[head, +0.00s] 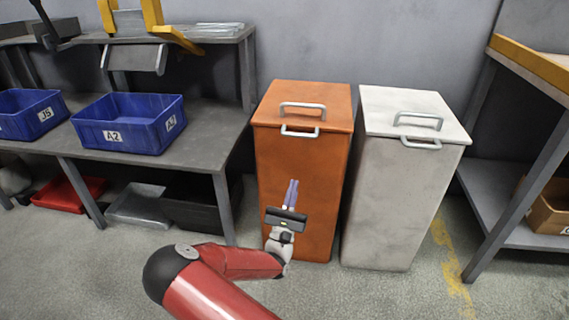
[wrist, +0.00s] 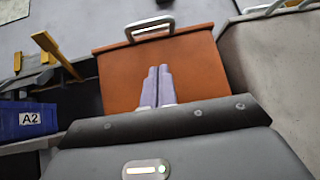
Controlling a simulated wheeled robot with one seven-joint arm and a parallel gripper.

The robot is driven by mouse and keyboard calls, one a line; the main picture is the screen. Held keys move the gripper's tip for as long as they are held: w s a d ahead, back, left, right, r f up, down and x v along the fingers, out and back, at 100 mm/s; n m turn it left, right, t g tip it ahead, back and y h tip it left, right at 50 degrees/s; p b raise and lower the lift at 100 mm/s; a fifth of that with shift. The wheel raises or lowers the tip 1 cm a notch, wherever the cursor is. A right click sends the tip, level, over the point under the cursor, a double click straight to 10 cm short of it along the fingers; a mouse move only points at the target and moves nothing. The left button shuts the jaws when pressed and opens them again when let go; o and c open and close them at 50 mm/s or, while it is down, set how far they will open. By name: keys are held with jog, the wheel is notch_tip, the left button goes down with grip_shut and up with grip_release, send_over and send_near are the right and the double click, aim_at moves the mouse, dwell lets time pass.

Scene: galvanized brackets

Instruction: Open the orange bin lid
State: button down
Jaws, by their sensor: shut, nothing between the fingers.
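The orange bin (head: 300,165) stands upright against the wall, with its orange lid (head: 325,97) closed on top. A grey handle (head: 303,107) is on top of the lid, and another grey handle (head: 299,132) is at the lid's front edge. My gripper (head: 291,183) is in front of the bin's front face, below the lid, its fingers pointing up. The fingers are together and empty. In the wrist view, the fingers (wrist: 158,72) show against the orange bin (wrist: 120,82), with a handle (wrist: 149,28) beyond them.
A white-grey bin (head: 400,190) with its own handles stands close on the right. At left, a grey workbench (head: 200,150) holds blue bins, including one marked A2 (head: 130,122). A shelf (head: 510,205) with a cardboard box (head: 548,207) is at right. Floor in front is clear.

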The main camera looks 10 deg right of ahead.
jog(key=shift+w+a+r+n+t+y, duration=0.35)
jog(key=shift+w+r+n+y, duration=0.55)
jog(key=shift+r, duration=0.7)
jog(key=shift+w+a+r+n+t+y, duration=0.15)
jog(key=shift+w+r+n+t+y, duration=0.35)
jog(key=shift+w+r+y, duration=0.9)
jog(key=shift+w+a+r+n+t+y, duration=0.3)
jog(key=shift+w+r+n+y, duration=0.45)
jog(key=shift+r, duration=1.05)
jog(key=shift+w, duration=0.2)
